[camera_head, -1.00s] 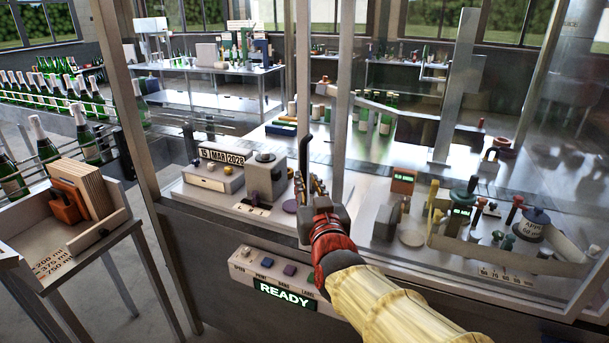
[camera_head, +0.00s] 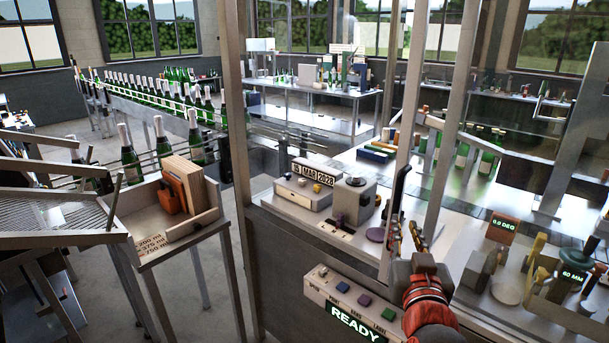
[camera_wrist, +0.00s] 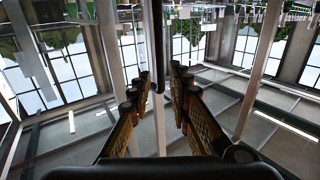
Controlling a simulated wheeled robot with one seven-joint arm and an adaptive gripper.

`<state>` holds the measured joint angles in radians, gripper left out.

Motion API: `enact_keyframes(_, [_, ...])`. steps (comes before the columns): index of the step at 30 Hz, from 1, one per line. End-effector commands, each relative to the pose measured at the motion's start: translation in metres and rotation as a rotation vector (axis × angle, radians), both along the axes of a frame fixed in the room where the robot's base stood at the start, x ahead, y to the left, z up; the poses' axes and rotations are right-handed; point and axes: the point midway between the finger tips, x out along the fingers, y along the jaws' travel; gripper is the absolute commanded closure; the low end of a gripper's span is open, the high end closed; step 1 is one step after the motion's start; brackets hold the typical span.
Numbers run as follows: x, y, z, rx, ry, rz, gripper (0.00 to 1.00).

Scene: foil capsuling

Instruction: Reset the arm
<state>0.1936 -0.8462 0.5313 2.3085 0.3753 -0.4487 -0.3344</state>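My gripper (camera_head: 408,232) is in the lower right of the head view, in front of the machine enclosure, with its fingers pointing up. In the wrist view my gripper (camera_wrist: 159,88) shows two yellow-and-black fingers standing apart with nothing between them. The wrist view looks out over windows and frame posts, apparently upside down. My red wrist and the start of my arm show at the bottom right of the head view.
A control panel lit READY (camera_head: 355,322) sits below my gripper. A grey date-coder unit (camera_head: 302,194) stands on the enclosure's bench. Metal posts (camera_head: 447,130) rise close to my gripper. A wooden side tray (camera_head: 205,222) and a bottle conveyor are at left.

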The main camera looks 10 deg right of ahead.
Motion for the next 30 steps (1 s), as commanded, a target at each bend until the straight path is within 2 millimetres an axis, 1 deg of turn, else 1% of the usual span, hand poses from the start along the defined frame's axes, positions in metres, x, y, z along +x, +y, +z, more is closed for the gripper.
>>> enact_keyframes(2, [0.001,0.002,-0.007,0.023,0.018,0.009,0.80])
enact_keyframes(4, [0.002,0.008,-0.022,0.057,0.066,0.029,0.80])
enact_keyframes(5, [0.002,0.012,-0.032,0.075,0.098,0.044,0.80])
enact_keyframes(6, [0.001,0.019,-0.049,0.102,0.152,0.064,0.80])
enact_keyframes(8, [-0.005,0.031,-0.073,0.143,0.242,0.099,0.80])
enact_keyframes(9, [-0.011,0.040,-0.087,0.168,0.307,0.122,0.80])
enact_keyframes(11, [-0.023,0.053,-0.108,0.203,0.408,0.155,0.80])
enact_keyframes(12, [-0.033,0.062,-0.121,0.224,0.476,0.174,0.80])
enact_keyframes(14, [-0.051,0.076,-0.137,0.248,0.577,0.202,0.80])
enact_keyframes(15, [-0.064,0.084,-0.147,0.263,0.645,0.216,0.80])
enact_keyframes(17, [-0.086,0.094,-0.159,0.278,0.744,0.232,0.80])
enact_keyframes(18, [-0.101,0.100,-0.166,0.282,0.807,0.241,0.80])
enact_keyframes(20, [-0.123,0.106,-0.172,0.285,0.894,0.249,0.80])
enact_keyframes(21, [-0.138,0.109,-0.175,0.283,0.946,0.252,0.80])
enact_keyframes(25, [-0.175,0.116,-0.175,0.253,1.072,0.263,0.80])
enact_keyframes(27, [-0.183,0.118,-0.169,0.224,1.091,0.275,0.80])
enact_keyframes(30, [-0.181,0.125,-0.157,0.195,1.071,0.301,0.80])
